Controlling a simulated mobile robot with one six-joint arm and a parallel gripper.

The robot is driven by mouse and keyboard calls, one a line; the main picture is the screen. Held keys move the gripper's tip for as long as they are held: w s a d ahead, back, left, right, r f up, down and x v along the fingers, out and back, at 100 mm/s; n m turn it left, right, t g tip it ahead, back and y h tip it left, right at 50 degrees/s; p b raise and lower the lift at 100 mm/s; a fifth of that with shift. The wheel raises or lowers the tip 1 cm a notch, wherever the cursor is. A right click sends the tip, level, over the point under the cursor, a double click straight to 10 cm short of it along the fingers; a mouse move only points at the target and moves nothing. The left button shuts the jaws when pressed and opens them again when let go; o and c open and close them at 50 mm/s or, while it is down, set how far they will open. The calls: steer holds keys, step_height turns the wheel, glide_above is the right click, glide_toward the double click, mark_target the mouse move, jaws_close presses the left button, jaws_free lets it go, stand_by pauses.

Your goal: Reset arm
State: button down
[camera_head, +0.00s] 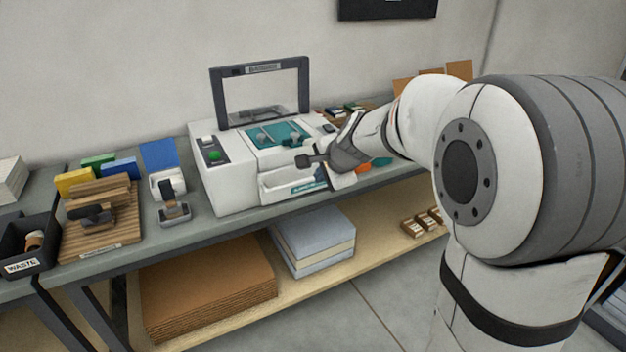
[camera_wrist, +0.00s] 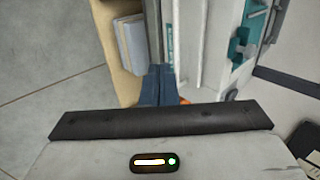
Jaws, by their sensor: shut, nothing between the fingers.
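My gripper (camera_head: 308,161) reaches in from the right and hangs in front of the white machine (camera_head: 230,187) on the bench. It is shut with nothing held. In the wrist view my gripper (camera_wrist: 158,85) shows as dark blue fingers together, above the dark bar of the wrist. The machine's frame-like lid (camera_head: 262,68) stands raised, and teal parts (camera_head: 277,135) show inside its open top. A teal part of the machine (camera_wrist: 243,43) also shows at the right of the wrist view. My forearm hides part of the bench to the machine's right.
Left of the machine stand a small white device (camera_head: 170,190), a wooden rack (camera_head: 100,225) and a black waste bin (camera_head: 28,235). The lower shelf holds a cardboard stack (camera_head: 210,285), a stack of pale blocks (camera_head: 313,240) and small boxes (camera_head: 412,228). Floor (camera_head: 365,310) in front is clear.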

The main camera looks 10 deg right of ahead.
steer(key=s+d+n+g+h+p, duration=0.1)
steer(key=s+n, duration=0.5)
steer(key=s, duration=0.8)
steer(key=s+d+n+g+h+p, duration=0.2)
steer(key=s+n, duration=0.5)
steer(key=s, duration=0.8)
steer(key=shift+s+d+n+g+p, duration=0.15)
steer(key=shift+d+n+g+p, duration=0.15)
steer(key=shift+d+g+p, duration=0.55)
steer(key=shift+s+d+f, duration=0.1)
steer(key=shift+d, duration=0.1)
